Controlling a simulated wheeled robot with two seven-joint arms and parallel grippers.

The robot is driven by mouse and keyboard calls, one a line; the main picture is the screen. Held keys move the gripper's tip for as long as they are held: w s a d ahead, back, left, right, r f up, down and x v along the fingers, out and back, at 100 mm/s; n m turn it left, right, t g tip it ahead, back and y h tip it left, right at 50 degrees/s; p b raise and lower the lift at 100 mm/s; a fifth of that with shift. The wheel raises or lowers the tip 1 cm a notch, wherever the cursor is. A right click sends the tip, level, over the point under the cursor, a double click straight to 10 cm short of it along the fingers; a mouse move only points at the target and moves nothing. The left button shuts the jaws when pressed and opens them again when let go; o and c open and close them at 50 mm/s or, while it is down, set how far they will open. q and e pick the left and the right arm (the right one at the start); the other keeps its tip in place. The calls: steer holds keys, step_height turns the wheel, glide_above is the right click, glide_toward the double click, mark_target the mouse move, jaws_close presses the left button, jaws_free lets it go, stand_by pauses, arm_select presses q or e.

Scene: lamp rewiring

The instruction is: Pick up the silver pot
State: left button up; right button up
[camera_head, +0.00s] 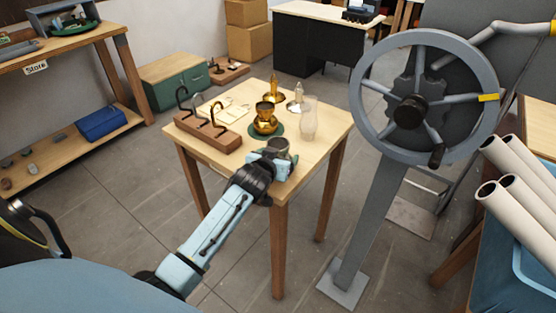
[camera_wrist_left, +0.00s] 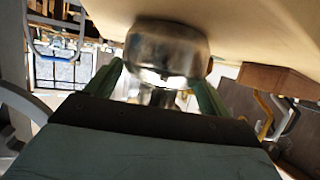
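The silver pot (camera_head: 278,145) stands at the near corner of the wooden table (camera_head: 330,126). In the left wrist view the pot (camera_wrist_left: 165,48) is a shiny rounded body just ahead of my left gripper. My left gripper (camera_head: 275,158) is low at the near side of the pot and partly hides it. Its two green fingers (camera_wrist_left: 158,76) are spread, one toward each side of the pot. Whether they touch the pot is unclear. My right gripper is in neither view.
Brass lamp parts on a green disc (camera_head: 279,130) and a clear glass chimney (camera_head: 308,122) stand close behind the pot. A large grey handwheel on a post (camera_head: 372,220) stands right of the table.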

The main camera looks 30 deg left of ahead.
arm_select(q)
steer(key=c, duration=0.7)
steer(key=shift+c, duration=0.5)
steer(key=shift+r, duration=0.1)
